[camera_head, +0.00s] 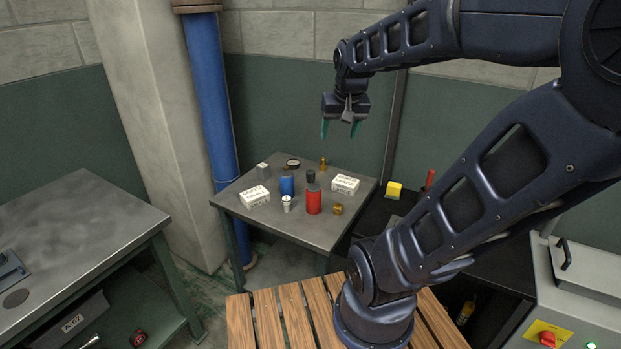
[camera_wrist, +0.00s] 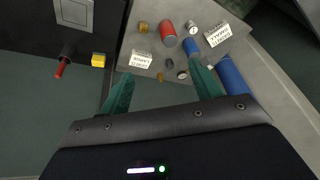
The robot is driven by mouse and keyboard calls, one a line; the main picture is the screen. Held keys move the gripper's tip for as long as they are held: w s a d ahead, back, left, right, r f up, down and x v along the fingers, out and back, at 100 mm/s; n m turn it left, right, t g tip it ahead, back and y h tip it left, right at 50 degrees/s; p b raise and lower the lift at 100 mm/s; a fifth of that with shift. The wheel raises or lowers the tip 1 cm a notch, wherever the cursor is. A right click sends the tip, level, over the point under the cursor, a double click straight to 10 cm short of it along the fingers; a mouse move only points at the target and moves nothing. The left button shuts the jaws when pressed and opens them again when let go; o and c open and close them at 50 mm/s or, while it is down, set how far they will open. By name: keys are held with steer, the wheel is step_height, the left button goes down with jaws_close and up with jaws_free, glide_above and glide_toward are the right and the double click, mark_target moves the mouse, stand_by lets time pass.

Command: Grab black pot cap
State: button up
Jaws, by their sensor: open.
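A small black cylinder (camera_head: 310,176), which looks like the black pot cap, stands on the grey metal table (camera_head: 268,220) behind a red can (camera_head: 314,199). In the wrist view this dark cylinder (camera_wrist: 169,63) lies between the fingers in the picture, well beyond them. A dark round piece with a pale face (camera_head: 292,163) lies at the table's back; it also shows in the wrist view (camera_wrist: 182,74). I cannot tell for certain which one is the cap. My gripper (camera_head: 341,130) is open and empty, high above the table's back right, its green fingers pointing down.
Around the black cylinder stand a blue can (camera_head: 287,186), a white-silver gauge-like piece (camera_head: 286,203), two white boxes (camera_head: 255,196) (camera_head: 345,184), a grey block (camera_head: 263,171) and brass fittings (camera_head: 323,163) (camera_head: 337,209). A blue pipe (camera_head: 211,95) rises behind the table's left. The air below my gripper is clear.

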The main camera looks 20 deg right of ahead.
steer(key=w+f+m, duration=0.2)
steer(key=w, duration=0.9)
steer(key=m+g+h, duration=0.1)
steer(key=m+g, duration=0.2)
steer(key=m, duration=0.3)
glide_above(310, 172)
step_height(310, 172, down, 24)
steer(key=shift+w+d+f, duration=0.1)
steer(key=shift+f, duration=4.95)
steer(key=c, duration=1.1)
